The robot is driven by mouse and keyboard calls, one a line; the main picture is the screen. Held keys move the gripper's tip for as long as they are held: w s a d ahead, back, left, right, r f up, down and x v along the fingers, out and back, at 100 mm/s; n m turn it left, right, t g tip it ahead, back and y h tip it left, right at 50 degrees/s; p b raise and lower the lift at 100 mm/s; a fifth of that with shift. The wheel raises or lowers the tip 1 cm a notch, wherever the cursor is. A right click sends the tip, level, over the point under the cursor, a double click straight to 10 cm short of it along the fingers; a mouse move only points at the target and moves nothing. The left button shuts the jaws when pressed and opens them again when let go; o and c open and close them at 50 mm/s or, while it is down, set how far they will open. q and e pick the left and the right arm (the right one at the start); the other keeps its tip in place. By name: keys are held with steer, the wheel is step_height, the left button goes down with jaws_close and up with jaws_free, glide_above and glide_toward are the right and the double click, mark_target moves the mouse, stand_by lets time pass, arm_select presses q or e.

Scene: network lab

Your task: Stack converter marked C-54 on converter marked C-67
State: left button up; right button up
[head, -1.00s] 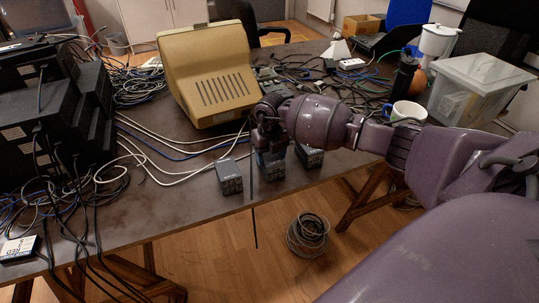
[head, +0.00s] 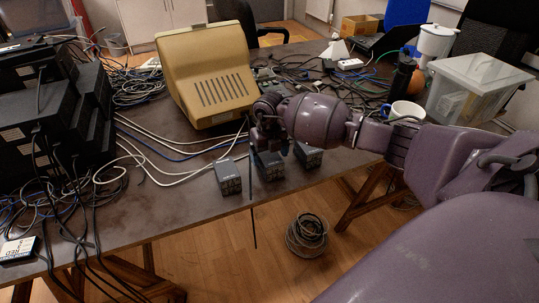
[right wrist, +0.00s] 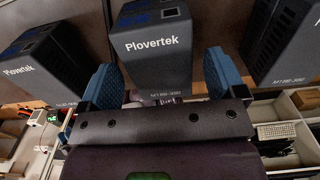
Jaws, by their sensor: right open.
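Three dark grey box-shaped converters stand in a row near the table's front edge: a left one (head: 228,177), a middle one (head: 270,172) and a right one (head: 309,156). Their C-numbers cannot be read, so I cannot tell which is C-54 or C-67. My right gripper (head: 266,142) is over the middle converter and partly hides it. In the right wrist view its blue-padded fingers (right wrist: 163,82) are apart, with the middle converter (right wrist: 156,48), printed "Plovertek", showing between them. Contact cannot be told. My left gripper is out of view.
A beige monitor (head: 207,75) stands behind the converters. Loose cables (head: 150,165) lie to the left, beside stacked black devices (head: 45,120). A white mug (head: 406,112) and a clear bin (head: 478,85) are at the right. The front table edge is close to the converters.

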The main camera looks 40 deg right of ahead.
mark_target(269, 156)
step_height(269, 156, up, 11)
steer(key=p, duration=0.2)
steer(key=s+a+f+m+t+y, duration=0.2)
steer(key=s+a+y, duration=0.25)
steer(key=a, duration=0.35)
steer(key=s+a+f+m+t+y, duration=0.1)
steer(key=s+a+f+t+y, duration=0.15)
steer(key=a+y, duration=0.4)
steer(key=s+a+f+m+t+y, duration=0.1)
steer(key=s+a+f+m+y, duration=0.1)
steer(key=s+a+y, duration=0.45)
steer(key=s+d+f+m+t+h, duration=0.2)
steer(key=s+d+f+m+h, duration=0.3)
steer(key=m, duration=0.8)
steer(key=s+d+f+m+t+h, duration=0.3)
steer(key=s+d+f+m+h, duration=0.2)
steer(key=s+f+m+h, duration=0.3)
steer(key=s+m+h, duration=0.3)
steer(key=m+h, duration=0.1)
steer(key=m, duration=0.2)
steer(key=shift+s+d+f, duration=0.15)
steer(key=shift+s+f, duration=0.1)
steer(key=shift+f, duration=0.1)
steer(key=shift+t+h, duration=0.25)
